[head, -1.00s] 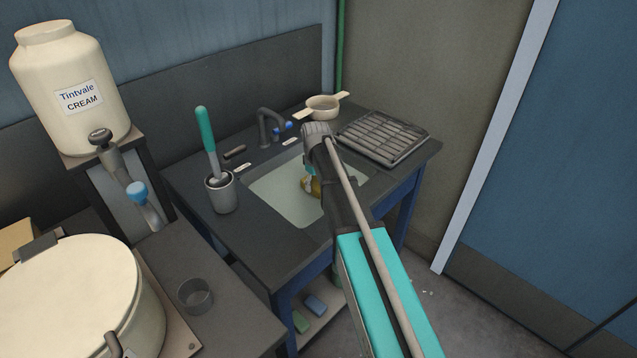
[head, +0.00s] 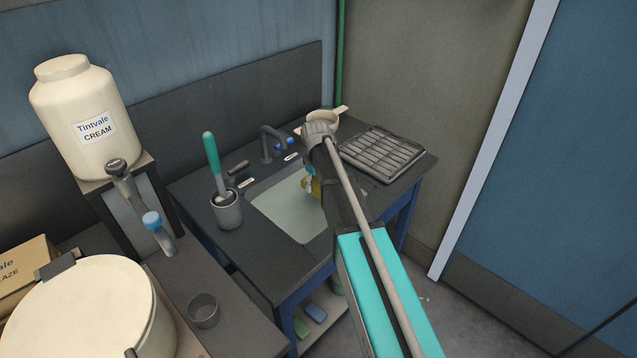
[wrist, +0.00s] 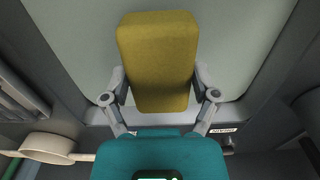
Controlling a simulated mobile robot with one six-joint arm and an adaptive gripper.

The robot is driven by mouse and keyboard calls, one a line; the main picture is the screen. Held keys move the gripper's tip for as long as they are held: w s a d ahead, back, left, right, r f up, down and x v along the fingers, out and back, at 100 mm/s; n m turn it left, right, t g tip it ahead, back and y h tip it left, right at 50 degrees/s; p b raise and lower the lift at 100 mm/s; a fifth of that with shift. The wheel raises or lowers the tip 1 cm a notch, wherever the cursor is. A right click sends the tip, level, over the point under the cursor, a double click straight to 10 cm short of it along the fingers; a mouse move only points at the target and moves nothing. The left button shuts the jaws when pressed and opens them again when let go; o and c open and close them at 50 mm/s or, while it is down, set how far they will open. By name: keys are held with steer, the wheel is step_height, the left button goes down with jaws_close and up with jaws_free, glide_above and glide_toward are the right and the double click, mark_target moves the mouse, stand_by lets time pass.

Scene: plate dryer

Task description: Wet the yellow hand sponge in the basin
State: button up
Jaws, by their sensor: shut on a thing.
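A yellow sponge (wrist: 158,60) is held between the two fingers of my gripper (wrist: 160,88) in the wrist view. In the head view, part of the sponge (head: 314,187) shows beside my arm, over the right side of the pale basin (head: 285,210). My arm hides most of the gripper and the basin's right edge there. The basin's pale floor (wrist: 75,40) fills the background in the wrist view. A dark tap (head: 268,140) with a blue knob stands behind the basin. I cannot tell whether the sponge touches water.
A grey slatted rack (head: 385,152) lies right of the basin, and a cream two-handled strainer (head: 322,122) lies behind. A grey pot with a green-handled brush (head: 228,210) stands left. A cream jar (head: 75,120), a large cream drum (head: 85,310) and a small cup (head: 203,310) stand further left.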

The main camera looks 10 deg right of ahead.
mark_target(316, 182)
steer(key=shift+r+p, duration=1.55)
steer(key=shift+r, duration=0.25)
